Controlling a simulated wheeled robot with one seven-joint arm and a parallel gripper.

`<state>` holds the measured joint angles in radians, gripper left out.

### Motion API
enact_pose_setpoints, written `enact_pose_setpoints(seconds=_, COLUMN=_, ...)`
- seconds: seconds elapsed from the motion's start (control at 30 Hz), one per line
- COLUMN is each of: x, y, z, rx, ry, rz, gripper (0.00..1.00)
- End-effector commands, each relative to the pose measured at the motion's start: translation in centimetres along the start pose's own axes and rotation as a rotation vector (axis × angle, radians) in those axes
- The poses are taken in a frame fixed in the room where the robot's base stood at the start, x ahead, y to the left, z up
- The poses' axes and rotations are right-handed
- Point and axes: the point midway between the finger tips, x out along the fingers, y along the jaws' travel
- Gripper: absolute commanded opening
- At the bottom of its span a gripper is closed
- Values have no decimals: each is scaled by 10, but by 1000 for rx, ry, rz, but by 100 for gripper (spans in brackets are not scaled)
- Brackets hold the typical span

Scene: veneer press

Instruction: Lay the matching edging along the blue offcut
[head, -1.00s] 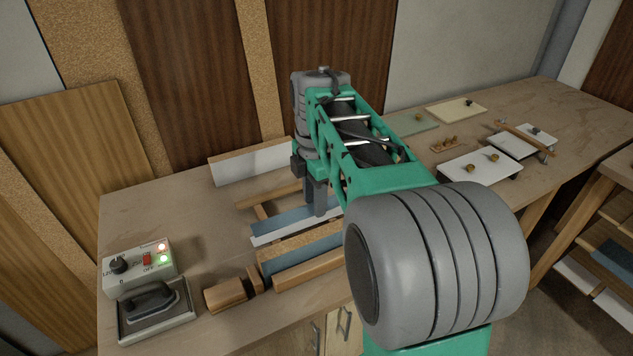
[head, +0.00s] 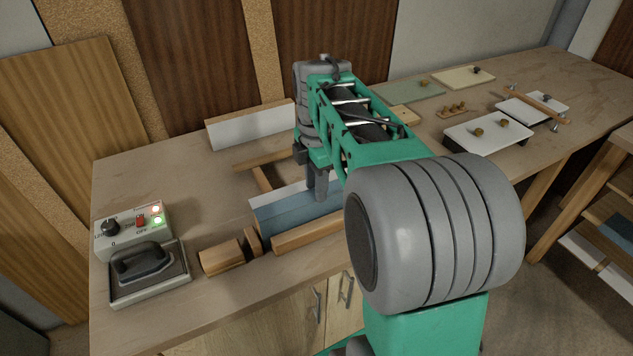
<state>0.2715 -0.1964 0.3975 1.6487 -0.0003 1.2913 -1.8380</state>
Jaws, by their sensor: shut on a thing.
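The blue offcut (head: 290,224) stands on edge at the front of the bench, behind a wooden bar. Its pale chipboard top edge is hidden. My gripper (head: 320,198) points down and is shut on the blue edging (head: 290,205), which lies along the offcut's top edge or just over it. I cannot tell whether they touch. A white strip (head: 280,193) shows just behind the blue. My arm hides the right ends of the edging and offcut.
An iron (head: 142,262) and control box (head: 133,228) stand left. A white-faced board (head: 252,127) stands behind. White trays (head: 487,134) are at right.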

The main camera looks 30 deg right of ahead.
Motion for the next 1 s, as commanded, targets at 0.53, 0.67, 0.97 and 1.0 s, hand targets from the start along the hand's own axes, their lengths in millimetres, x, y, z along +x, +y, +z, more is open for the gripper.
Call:
enact_pose_setpoints(seconds=0.53, x=0, y=0, z=0, rx=0, ry=0, rz=0, gripper=59)
enact_pose_setpoints(seconds=0.67, x=0, y=0, z=0, rx=0, ry=0, rz=0, gripper=70)
enact_pose_setpoints(seconds=0.97, x=0, y=0, z=0, rx=0, ry=0, rz=0, gripper=77)
enact_pose_setpoints(seconds=1.0, x=-1, y=0, z=0, rx=0, ry=0, rz=0, gripper=77)
